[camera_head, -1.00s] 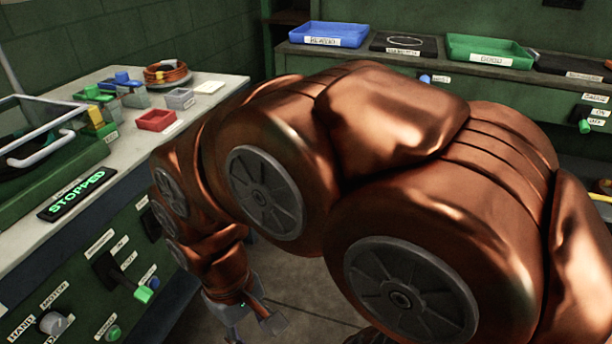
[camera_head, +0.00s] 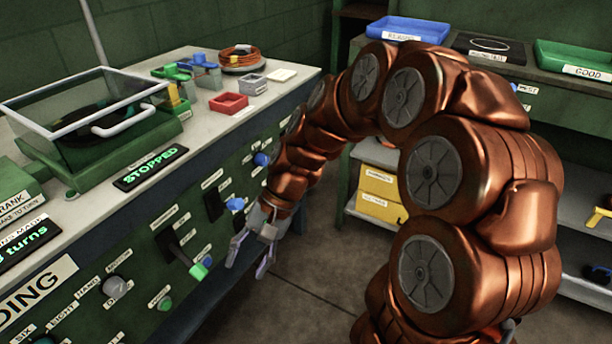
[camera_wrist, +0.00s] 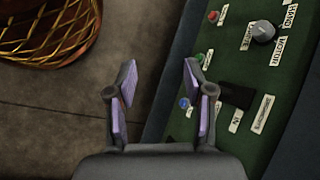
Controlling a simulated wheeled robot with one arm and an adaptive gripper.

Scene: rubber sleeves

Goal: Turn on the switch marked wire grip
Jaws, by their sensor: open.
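The green control panel (camera_head: 130,270) on the bench front carries several switches, but I cannot read "wire grip" on any label. A black lever switch with a green tip (camera_head: 185,255) sticks out left of my gripper. Another dark switch with a blue tip (camera_head: 225,204) is just above my gripper. My gripper (camera_head: 250,256) is open and empty in front of the panel, its fingers pointing down. In the wrist view my gripper (camera_wrist: 160,78) shows both purple-padded fingers apart, with a black lever (camera_wrist: 236,95) and a blue button (camera_wrist: 184,103) by the right finger.
A grey rotary knob (camera_head: 116,287) and a green button (camera_head: 164,303) sit lower left on the panel. The bench top holds a clear-lidded box (camera_head: 90,110), a "STOPPED" display (camera_head: 150,167) and a red tray (camera_head: 229,103).

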